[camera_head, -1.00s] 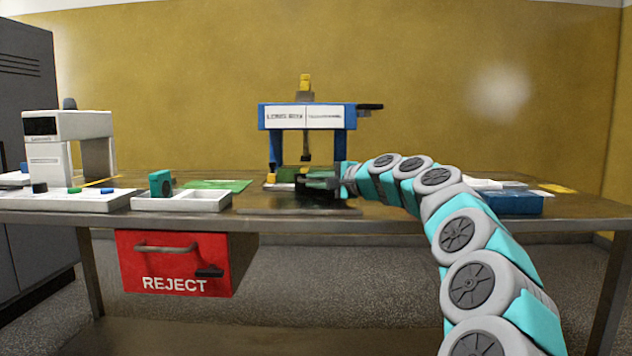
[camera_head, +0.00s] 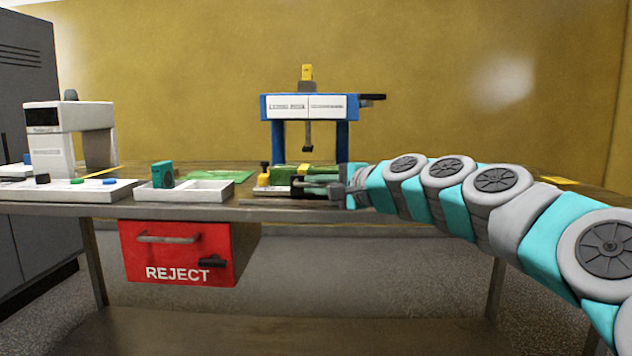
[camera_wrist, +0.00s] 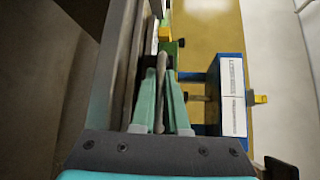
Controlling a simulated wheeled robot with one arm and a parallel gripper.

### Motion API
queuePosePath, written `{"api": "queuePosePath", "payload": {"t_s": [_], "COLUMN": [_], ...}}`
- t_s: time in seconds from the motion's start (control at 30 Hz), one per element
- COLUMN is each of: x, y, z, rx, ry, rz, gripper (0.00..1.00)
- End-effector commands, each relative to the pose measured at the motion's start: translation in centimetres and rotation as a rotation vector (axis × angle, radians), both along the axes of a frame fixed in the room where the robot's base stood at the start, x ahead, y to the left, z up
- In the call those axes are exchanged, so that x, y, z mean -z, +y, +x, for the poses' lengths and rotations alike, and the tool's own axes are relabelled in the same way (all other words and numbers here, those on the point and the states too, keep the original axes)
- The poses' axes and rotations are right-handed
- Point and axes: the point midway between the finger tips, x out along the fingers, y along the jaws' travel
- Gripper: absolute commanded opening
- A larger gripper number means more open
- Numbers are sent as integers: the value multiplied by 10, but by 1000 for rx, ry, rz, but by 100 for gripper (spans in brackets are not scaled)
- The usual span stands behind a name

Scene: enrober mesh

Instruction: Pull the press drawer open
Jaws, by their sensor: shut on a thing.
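The blue press (camera_head: 347,145) stands at the back of the table, with a white label panel across its top; it also shows on its side in the wrist view (camera_wrist: 213,100). The press drawer (camera_head: 262,191), carrying a green piece, sits in front of the press legs, out toward the table's front edge. My gripper (camera_head: 300,186) reaches in from the right and overlaps the drawer front. In the wrist view my gripper (camera_wrist: 162,72) has its teal fingers closed around a grey bar, the drawer handle (camera_wrist: 160,85). Part of the drawer is hidden behind the fingers.
A white tray (camera_head: 215,197) with a teal block stands left of the drawer. Another white tray (camera_head: 95,194) and a white machine (camera_head: 48,155) are farther left. A red REJECT bin (camera_head: 135,260) hangs below the table edge.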

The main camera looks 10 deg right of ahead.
Motion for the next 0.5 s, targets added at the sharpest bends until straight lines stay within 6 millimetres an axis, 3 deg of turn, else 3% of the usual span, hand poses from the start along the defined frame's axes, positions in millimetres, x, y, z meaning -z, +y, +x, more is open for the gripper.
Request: {"api": "queuePosePath", "payload": {"t_s": [0.5], "x": [1], "y": [2], "z": [-6], "rx": [-1], "ry": [2], "rz": [0], "gripper": [0]}}
